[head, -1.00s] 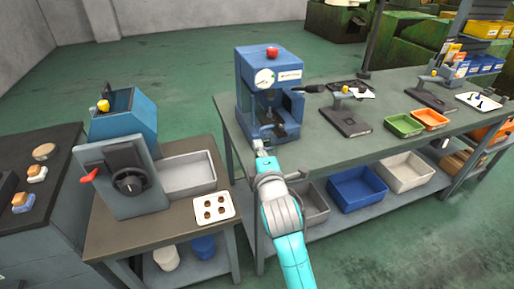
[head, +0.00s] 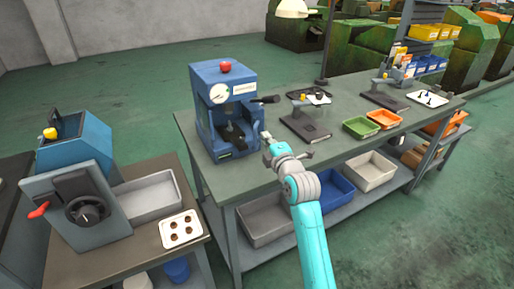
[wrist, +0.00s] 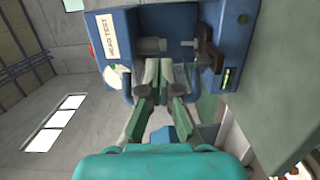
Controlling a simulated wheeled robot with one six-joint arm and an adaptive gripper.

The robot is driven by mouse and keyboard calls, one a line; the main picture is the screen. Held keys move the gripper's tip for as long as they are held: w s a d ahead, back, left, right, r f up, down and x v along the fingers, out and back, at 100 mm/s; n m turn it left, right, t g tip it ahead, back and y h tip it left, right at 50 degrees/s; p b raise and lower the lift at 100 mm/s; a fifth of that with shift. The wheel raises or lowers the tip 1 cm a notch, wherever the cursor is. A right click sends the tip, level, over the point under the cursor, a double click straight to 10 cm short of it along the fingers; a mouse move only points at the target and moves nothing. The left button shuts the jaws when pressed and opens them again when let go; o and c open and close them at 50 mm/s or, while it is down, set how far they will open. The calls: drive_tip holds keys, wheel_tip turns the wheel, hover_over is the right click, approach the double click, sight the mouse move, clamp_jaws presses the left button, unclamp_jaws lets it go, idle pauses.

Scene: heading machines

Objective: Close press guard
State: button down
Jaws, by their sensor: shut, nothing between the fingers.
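The blue press (head: 205,125) stands on the green-topped bench, with a red button on top, a round gauge and an open-looking front. It also fills the top of the wrist view (wrist: 235,35), turned on its side with its label at left. A black handle (head: 265,99) sticks out from its right side. I cannot make out a separate guard panel. My gripper (head: 264,134) is just off the press's front right corner, low over the bench. In the wrist view its fingers (wrist: 166,68) are shut and empty, pointing at the press opening; contact cannot be told.
Right of the press stand a black-based fixture (head: 305,126) and green (head: 362,128) and orange bins. Grey and blue bins fill the shelf below. A blue machine with a dial (head: 75,185) stands at left. The bench strip before the press is clear.

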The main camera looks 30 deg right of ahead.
drive_tip(key=w+d+n+y, duration=0.4)
drive_tip(key=w+d+y, duration=0.2)
drive_tip(key=w, duration=0.4)
drive_tip(key=shift+d+y, duration=0.2)
drive_tip(key=shift+y, duration=0.3)
drive_tip(key=shift+w+n, duration=0.1)
drive_tip(key=shift+n, duration=0.2)
idle(0.6)
drive_tip(key=v, duration=1.2)
drive_tip(key=s+a+m+h, duration=0.2)
drive_tip(key=s+a+h, duration=0.1)
drive_tip(key=s+a, duration=0.25)
drive_tip(key=w, duration=1.3)
drive_tip(key=shift+a+r, duration=0.2)
drive_tip(key=shift+a, duration=0.05)
